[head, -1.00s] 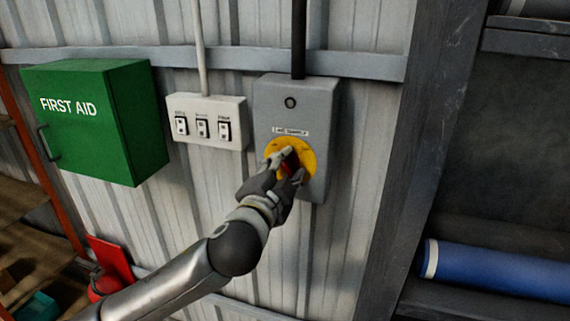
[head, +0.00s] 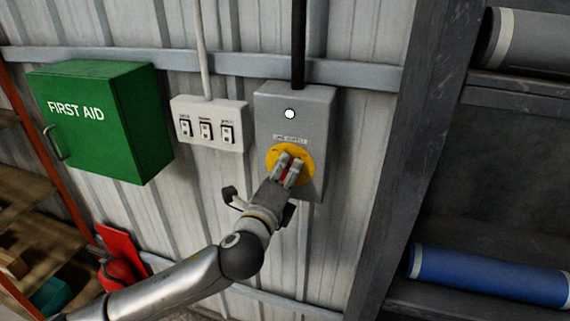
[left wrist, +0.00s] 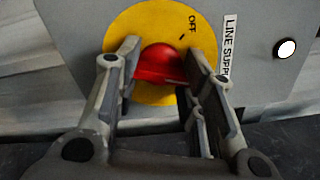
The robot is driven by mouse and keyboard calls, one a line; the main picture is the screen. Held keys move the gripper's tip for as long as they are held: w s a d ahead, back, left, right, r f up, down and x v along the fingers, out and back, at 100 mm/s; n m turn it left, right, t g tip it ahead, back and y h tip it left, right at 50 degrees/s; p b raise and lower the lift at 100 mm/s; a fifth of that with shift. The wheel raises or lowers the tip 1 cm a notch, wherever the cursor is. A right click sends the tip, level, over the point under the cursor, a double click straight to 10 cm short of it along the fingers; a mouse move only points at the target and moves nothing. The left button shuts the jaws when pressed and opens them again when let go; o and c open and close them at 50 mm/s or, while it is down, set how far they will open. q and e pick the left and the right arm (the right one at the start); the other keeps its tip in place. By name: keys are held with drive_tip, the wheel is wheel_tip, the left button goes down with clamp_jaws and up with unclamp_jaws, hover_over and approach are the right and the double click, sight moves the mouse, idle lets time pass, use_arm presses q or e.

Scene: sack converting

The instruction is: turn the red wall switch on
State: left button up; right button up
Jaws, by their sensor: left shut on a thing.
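The red wall switch (left wrist: 158,64) is a red rotary handle on a yellow round plate (head: 301,155), mounted on a grey box (head: 310,107). In the left wrist view the plate (left wrist: 125,30) carries the word OFF, and a LINE SUPPLY label (left wrist: 230,50) sits beside it. My left gripper (head: 287,168) is shut on the red handle, one finger on each side, as the left wrist view (left wrist: 155,75) also shows. The fingers hide part of the handle. A round lamp (head: 290,114) on the box is lit white. My right gripper is not in view.
A white panel with several small switches (head: 208,122) is left of the grey box. A green first aid cabinet (head: 105,120) hangs further left. A dark post (head: 412,140) and a shelf with a blue roll (head: 490,275) are on the right.

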use_arm(q)
drive_tip(key=m+p, duration=0.1)
drive_tip(key=m, duration=0.1)
drive_tip(key=shift+r+m+p, duration=0.1)
drive_tip(key=shift+m+p, duration=0.2)
drive_tip(key=shift+p, duration=0.05)
drive_tip(key=shift+m+p, duration=0.75)
drive_tip(key=shift+m, duration=0.25)
drive_tip(key=o, duration=1.3)
drive_tip(key=shift+f, duration=0.2)
drive_tip(key=shift+c, duration=0.2)
drive_tip(key=shift+o, duration=0.3)
drive_tip(key=shift+w+a, duration=0.15)
drive_tip(key=shift+w, duration=0.05)
drive_tip(key=shift+s+r, duration=0.1)
drive_tip(key=shift+r, duration=0.05)
